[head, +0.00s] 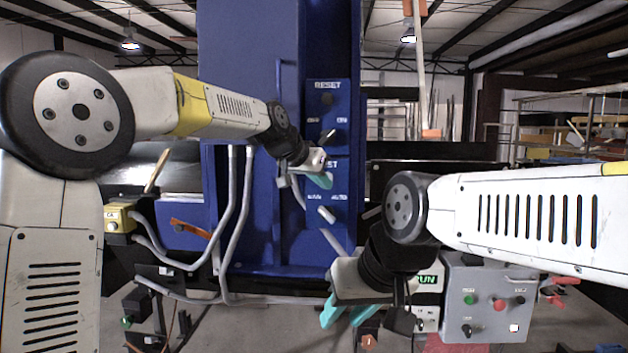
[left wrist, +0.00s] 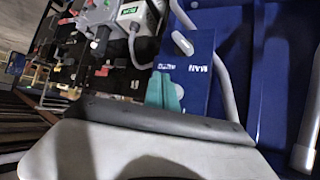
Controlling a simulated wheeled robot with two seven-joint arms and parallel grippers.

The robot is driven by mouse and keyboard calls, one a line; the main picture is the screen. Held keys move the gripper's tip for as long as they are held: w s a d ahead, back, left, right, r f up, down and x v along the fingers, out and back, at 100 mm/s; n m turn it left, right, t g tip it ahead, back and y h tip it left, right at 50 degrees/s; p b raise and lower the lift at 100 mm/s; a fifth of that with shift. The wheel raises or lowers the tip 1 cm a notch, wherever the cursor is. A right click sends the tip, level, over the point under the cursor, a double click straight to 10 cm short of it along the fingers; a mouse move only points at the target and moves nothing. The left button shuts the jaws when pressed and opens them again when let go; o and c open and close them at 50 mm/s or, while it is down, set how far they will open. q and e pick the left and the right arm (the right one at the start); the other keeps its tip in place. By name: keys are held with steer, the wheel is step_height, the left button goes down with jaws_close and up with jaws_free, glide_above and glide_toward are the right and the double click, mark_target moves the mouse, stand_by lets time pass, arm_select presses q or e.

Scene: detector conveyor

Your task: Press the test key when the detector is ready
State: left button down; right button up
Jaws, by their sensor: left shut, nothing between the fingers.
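The blue detector column (head: 245,80) stands in the middle of the head view and carries a blue key panel (head: 341,100). Its labels read RESET at the top, partly covered TEST lower down, and a partly legible MAN/AUTO label. My left gripper (head: 322,180) is shut and empty in front of the panel, just below the TEST label. The test key itself I cannot make out; the gripper covers that area. My right gripper (head: 346,314) is open and empty, low and in front. A display (head: 427,280) reads RUN on green.
A grey control box (head: 458,277) with green, red and black buttons stands at the lower right, partly behind my right arm. A yellow box (head: 119,218) is at the left. Grey conduits (head: 229,222) run down the column's left side. A pale bar shows below the MAN/AUTO label.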

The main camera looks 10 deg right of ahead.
arm_select(q)
steer(key=shift+w+d, duration=0.2)
steer(key=shift+w, duration=0.5)
steer(key=shift+w+d, duration=0.2)
steer(key=shift+w, duration=0.45)
steer(key=shift+w+d, duration=0.2)
steer(key=shift+w, duration=0.5)
stand_by(0.5)
steer(key=shift+w+d, duration=0.1)
steer(key=shift+w, duration=0.3)
steer(key=shift+w+d, duration=0.15)
steer(key=shift+w, duration=0.3)
stand_by(0.6)
steer(key=shift+s, duration=0.1)
steer(key=shift+s+a, duration=0.25)
steer(key=shift+s, duration=0.55)
